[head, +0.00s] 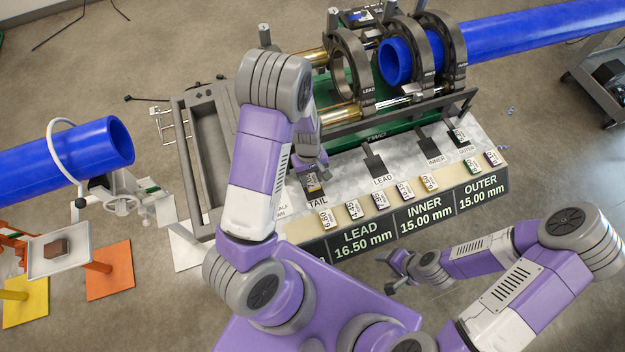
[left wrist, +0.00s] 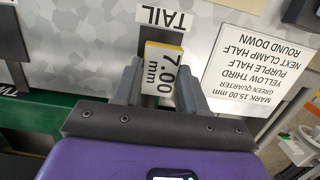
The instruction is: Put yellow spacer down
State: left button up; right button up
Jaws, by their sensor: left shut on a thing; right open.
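The yellow spacer (left wrist: 164,66), with a white face marked 7.00 mm, stands between the two fingers of my left gripper (left wrist: 160,88) in the left wrist view. It is at the dark slot by the TAIL label (left wrist: 160,17). In the head view a small part of the spacer (head: 313,183) shows below my left gripper (head: 312,172), just above the TAIL label. I cannot tell whether its underside touches the surface. My right gripper (head: 392,271) is open and empty, low and in front of the cart.
Several labelled spacers (head: 380,200) line the cart's front ledge, above the LEAD, INNER and OUTER readouts (head: 421,218). Dark LEAD (head: 374,166) and INNER (head: 429,143) pads lie to the right. Clamp rings (head: 352,78) and a blue pipe (head: 520,32) stand behind. A printed note (left wrist: 262,70) lies beside the spacer.

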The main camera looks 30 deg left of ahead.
aim_at(312, 178)
pick_arm(q)
jog(key=shift+w+f, duration=0.15)
jog(key=shift+f, duration=1.75)
jog(key=shift+f, duration=0.15)
jog(key=o, duration=1)
jog(key=shift+o, duration=0.2)
jog(key=r, duration=0.4)
jog(key=a+r, duration=0.1)
jog(key=r, duration=0.3)
jog(key=w+r, duration=0.1)
jog(key=r, duration=0.3)
jog(key=shift+a+r+p, duration=0.15)
jog(key=shift+p, duration=0.2)
